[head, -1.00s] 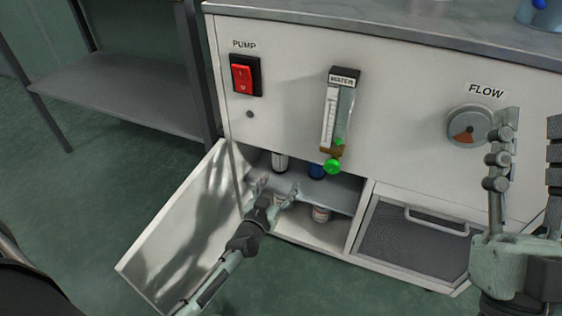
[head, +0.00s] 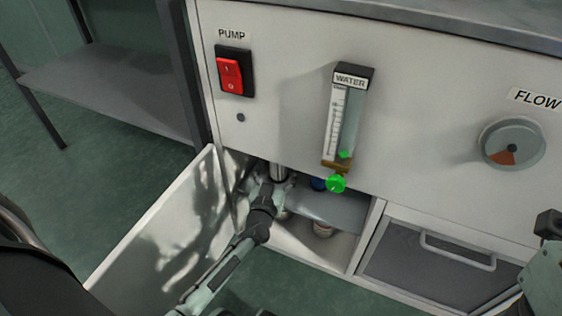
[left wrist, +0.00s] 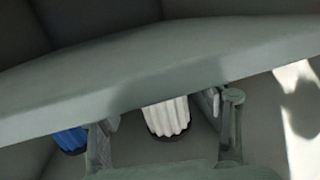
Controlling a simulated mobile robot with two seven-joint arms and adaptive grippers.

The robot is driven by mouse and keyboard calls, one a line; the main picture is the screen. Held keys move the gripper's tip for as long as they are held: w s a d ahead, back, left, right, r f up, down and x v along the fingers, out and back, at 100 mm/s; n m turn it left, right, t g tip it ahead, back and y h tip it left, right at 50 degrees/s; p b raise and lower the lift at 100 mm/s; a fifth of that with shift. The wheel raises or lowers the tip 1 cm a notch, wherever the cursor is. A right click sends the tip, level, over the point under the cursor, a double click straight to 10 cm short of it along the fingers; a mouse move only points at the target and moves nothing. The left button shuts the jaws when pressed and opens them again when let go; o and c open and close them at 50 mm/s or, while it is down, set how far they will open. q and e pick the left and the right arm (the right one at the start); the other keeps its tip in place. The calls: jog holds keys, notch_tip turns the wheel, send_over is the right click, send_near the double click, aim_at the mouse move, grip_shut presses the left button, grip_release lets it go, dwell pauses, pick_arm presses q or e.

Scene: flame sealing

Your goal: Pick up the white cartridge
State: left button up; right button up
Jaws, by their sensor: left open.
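The white cartridge (head: 278,172) stands on the upper shelf of the open cabinet compartment, partly hidden by my left gripper (head: 268,180). In the left wrist view the ribbed white cartridge (left wrist: 168,115) is between the two fingers of my open left gripper (left wrist: 168,110). Gaps show on both sides, and the fingers do not appear closed on it. A small part of my right arm shows at the right edge of the head view; its fingers cannot be made out.
A blue cartridge (left wrist: 70,140) stands beside the white one, also in the head view (head: 318,184). The opened door (head: 165,235) is at left. The green flowmeter knob (head: 336,184) sticks out just right of the gripper.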

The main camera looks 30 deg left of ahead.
pick_arm(q)
jog(key=shift+c, duration=0.5)
jog(key=c, duration=1.2)
jog(key=shift+r, duration=0.1)
